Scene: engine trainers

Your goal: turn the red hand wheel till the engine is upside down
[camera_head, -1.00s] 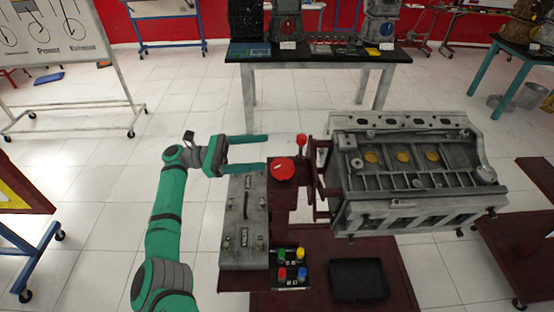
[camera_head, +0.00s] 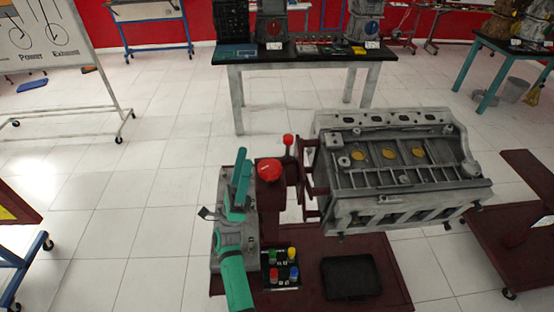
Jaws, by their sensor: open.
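The red hand wheel (camera_head: 269,169) is a round red disc on the dark red stand, left of the engine. A red knob on a short lever (camera_head: 288,140) stands just behind it. The engine (camera_head: 400,165) is a grey block held at its left end by the stand, with several yellow round faces showing on its upper side. My gripper (camera_head: 243,163) is left of the hand wheel, its green fingers pointing away from me and nearly overlapping in this view. It is open and empty, and I see a narrow gap between fingers and wheel.
A table (camera_head: 310,60) stands behind.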

